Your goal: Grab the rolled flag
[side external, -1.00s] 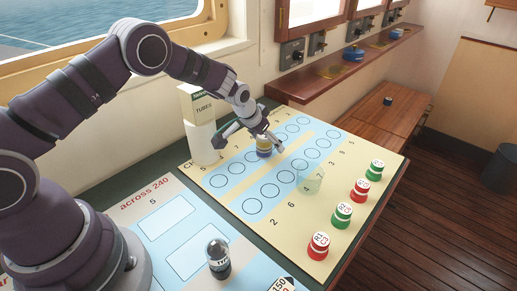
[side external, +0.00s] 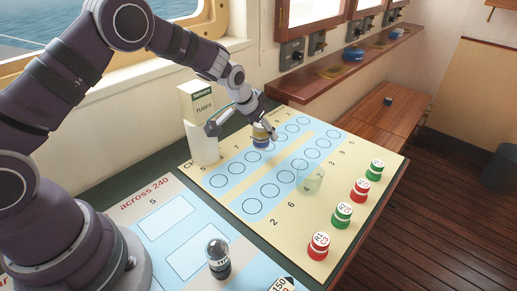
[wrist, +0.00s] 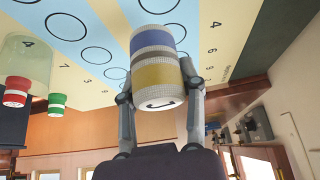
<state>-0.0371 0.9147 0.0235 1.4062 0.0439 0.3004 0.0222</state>
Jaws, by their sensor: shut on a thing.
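The rolled flag (side external: 261,140) is a short, thick roll with white, blue and yellow bands. In the wrist view the roll (wrist: 160,68) stands between the two fingers, with one end facing the camera. My gripper (side external: 259,130) is shut on it, with a finger against each side; the grip also shows in the wrist view (wrist: 160,92). In the side view the fingers partly cover the roll. It is over the blue strip of circles on the printed mat (side external: 300,222), seemingly a little above it.
A white cylinder (side external: 203,146) and a tubes box (side external: 198,104) stand close left of my gripper. A clear glass (side external: 312,181) stands on the mat. Red (side external: 318,246) and green (side external: 342,215) spools line the right edge. A dark jar (side external: 219,262) is in front.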

